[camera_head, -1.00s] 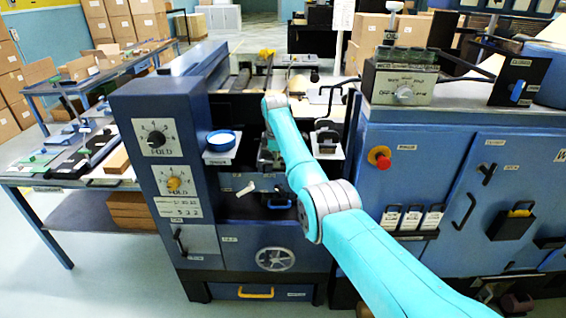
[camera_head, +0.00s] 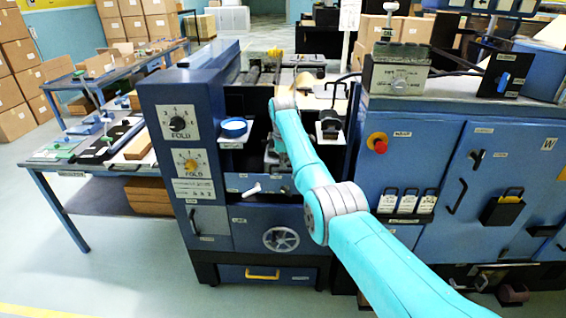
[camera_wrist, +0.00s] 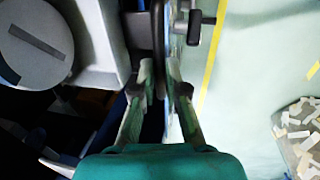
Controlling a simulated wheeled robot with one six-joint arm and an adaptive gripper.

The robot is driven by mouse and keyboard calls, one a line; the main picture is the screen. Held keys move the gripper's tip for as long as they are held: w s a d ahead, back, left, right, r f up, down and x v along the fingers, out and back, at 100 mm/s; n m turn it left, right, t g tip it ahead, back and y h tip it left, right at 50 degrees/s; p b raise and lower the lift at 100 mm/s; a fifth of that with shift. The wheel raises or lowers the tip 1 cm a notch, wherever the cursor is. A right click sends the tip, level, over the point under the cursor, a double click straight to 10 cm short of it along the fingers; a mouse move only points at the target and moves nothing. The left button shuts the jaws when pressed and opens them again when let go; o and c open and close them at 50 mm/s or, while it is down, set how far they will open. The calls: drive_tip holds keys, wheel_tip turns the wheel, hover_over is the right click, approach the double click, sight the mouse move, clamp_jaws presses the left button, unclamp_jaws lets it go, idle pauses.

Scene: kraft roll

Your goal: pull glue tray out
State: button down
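No part can be told for certain as the glue tray. The blue front panel (camera_head: 262,184) of the folding machine carries small labels and a white lever (camera_head: 258,189), below the open bay where my arm reaches. My gripper (camera_wrist: 160,88) points down in the wrist view, its two green fingers apart. A dark upright bar (camera_wrist: 158,35) runs toward the gap between the fingertips; I cannot tell whether they touch it. In the head view my arm's end hides the fingers.
A blue round dish (camera_head: 234,128) sits on a small plate left of my arm, and a dark holder (camera_head: 330,122) stands to the right. A handwheel (camera_head: 281,239) and a yellow drawer handle (camera_head: 262,274) are lower down. Open floor (camera_head: 120,265) lies at front left.

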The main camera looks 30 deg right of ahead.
drive_tip(key=c, duration=1.2)
unclamp_jaws()
wheel_tip(320, 180, up, 12)
drive_tip(key=s+a, duration=0.1)
drive_tip(key=s, duration=0.1)
drive_tip(key=shift+a+f, duration=0.1)
drive_tip(key=shift+f, duration=0.1)
